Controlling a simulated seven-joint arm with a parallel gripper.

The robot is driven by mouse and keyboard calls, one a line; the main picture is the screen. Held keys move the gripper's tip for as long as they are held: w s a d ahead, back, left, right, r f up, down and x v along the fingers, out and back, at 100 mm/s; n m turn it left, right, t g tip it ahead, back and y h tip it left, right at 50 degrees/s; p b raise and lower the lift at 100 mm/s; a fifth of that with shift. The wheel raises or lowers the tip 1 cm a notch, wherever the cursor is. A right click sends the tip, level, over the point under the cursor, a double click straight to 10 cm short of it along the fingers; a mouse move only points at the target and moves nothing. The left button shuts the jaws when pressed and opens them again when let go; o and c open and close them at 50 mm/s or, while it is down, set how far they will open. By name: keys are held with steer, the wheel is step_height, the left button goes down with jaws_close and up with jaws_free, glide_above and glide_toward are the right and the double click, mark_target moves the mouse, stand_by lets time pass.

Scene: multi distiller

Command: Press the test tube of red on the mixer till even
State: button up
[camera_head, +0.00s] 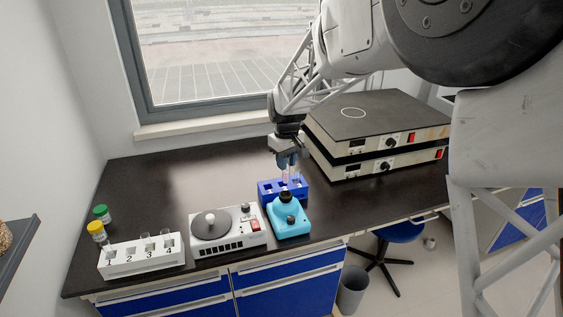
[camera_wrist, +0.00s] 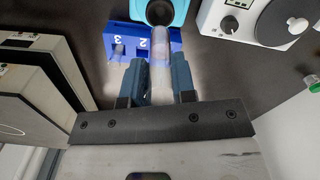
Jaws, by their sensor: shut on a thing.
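My gripper (camera_head: 287,160) is shut on a clear test tube (camera_wrist: 160,82), which hangs between its fingers with a faint pinkish tint; the exact colour of its contents is hard to tell. The tube shows over the blue rack (camera_head: 267,187) in the head view; I cannot tell whether its lower end is inside a slot. The mixer (camera_head: 291,222) is a turquoise unit with a black cup on top, standing just in front of the rack. In the wrist view, the mixer's black cup (camera_wrist: 160,12) lies beyond the tube's far end, apparently apart from it.
A white stirrer or centrifuge unit (camera_head: 228,238) stands left of the mixer. A white numbered rack (camera_head: 140,262) with tubes and two capped bottles (camera_head: 101,213) are at the left. Stacked hotplate boxes (camera_head: 375,155) stand close on the right. The table behind the stirrer is clear.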

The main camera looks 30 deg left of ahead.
mark_target(286, 177)
steer(key=shift+f, duration=0.15)
steer(key=shift+f, duration=1.85)
steer(key=shift+f, duration=1.2)
stand_by(4.8)
